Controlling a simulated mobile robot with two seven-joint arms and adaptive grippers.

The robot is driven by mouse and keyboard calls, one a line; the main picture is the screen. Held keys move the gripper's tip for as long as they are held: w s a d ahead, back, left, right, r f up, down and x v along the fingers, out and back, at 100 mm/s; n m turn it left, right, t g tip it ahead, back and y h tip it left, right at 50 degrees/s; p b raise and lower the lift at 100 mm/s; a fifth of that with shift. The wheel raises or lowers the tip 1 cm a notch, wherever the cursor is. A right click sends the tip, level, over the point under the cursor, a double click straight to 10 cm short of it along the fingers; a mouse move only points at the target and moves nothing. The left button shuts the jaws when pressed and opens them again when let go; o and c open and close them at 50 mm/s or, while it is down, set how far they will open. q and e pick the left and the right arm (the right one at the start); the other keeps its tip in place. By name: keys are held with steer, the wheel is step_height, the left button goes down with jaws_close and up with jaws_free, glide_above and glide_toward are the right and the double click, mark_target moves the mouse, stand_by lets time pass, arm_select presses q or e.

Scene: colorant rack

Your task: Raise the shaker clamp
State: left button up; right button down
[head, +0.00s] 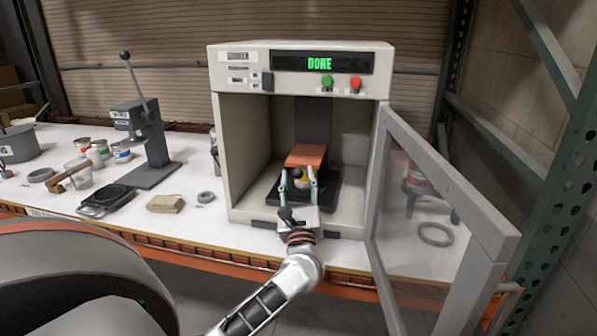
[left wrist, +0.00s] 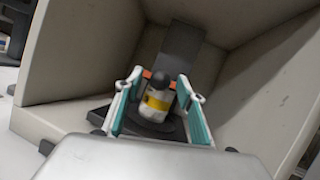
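The shaker (head: 300,58) is a beige cabinet with its front open and "DONE" lit in green. Inside, the clamp's orange-red plate (head: 306,155) sits on a dark upright column (head: 313,120). A small container with a yellow label (head: 302,184) stands below the plate on a dark base. In the left wrist view, the container (left wrist: 155,104) has a round black knob (left wrist: 160,80) above it, seen between my fingers. My left gripper (head: 300,180) is open, reaching into the chamber in front of the clamp; contact cannot be told. My right gripper is out of view.
The shaker's clear-panelled door (head: 430,200) stands open on the right, close to my arm. Chamber walls (left wrist: 75,60) flank the gripper.

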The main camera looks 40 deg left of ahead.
arm_select(q)
steer(key=shift+x, duration=0.9)
jaws_close()
